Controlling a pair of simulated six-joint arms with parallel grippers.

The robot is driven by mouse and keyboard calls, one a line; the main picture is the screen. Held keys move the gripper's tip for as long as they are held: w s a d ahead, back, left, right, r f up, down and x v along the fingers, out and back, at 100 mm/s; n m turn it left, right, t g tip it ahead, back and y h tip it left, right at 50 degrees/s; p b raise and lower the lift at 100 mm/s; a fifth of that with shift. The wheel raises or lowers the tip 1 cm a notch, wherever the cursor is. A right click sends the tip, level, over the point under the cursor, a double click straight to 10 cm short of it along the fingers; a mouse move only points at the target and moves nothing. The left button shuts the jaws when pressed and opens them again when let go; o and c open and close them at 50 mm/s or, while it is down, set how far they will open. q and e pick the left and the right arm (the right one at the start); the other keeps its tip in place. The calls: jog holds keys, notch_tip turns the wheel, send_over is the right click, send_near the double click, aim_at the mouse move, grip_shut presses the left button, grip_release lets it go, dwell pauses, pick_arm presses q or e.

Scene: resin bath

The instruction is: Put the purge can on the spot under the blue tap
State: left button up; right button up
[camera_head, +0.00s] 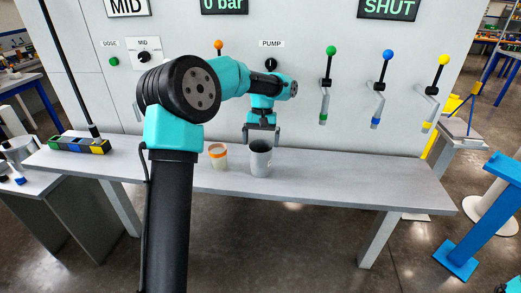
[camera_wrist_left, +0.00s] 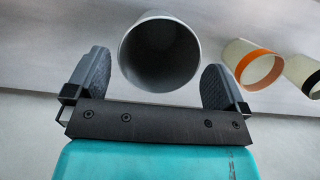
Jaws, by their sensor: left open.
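The purge can, a grey open-topped can (camera_head: 260,160), stands upright on the bench. My left gripper (camera_head: 262,137) is open and points down at the can's rim. In the left wrist view the can (camera_wrist_left: 160,50) shows its dark, empty-looking mouth between the two spread fingers, with gaps on both sides. The blue tap (camera_head: 378,98) is on the wall panel to the right, with a blue knob and a blue-banded spout. The bench below it is bare; I cannot make out a marked spot. My right gripper is not in view.
An orange-banded cup (camera_head: 218,156) stands just left of the can. The left wrist view shows another cup (camera_wrist_left: 306,74) beside it. A green tap (camera_head: 325,95) and a yellow tap (camera_head: 432,98) flank the blue one. The bench (camera_head: 340,180) right of the can is clear.

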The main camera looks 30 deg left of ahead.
pick_arm(q)
jog(key=v, duration=0.7)
jog(key=shift+r, duration=0.3)
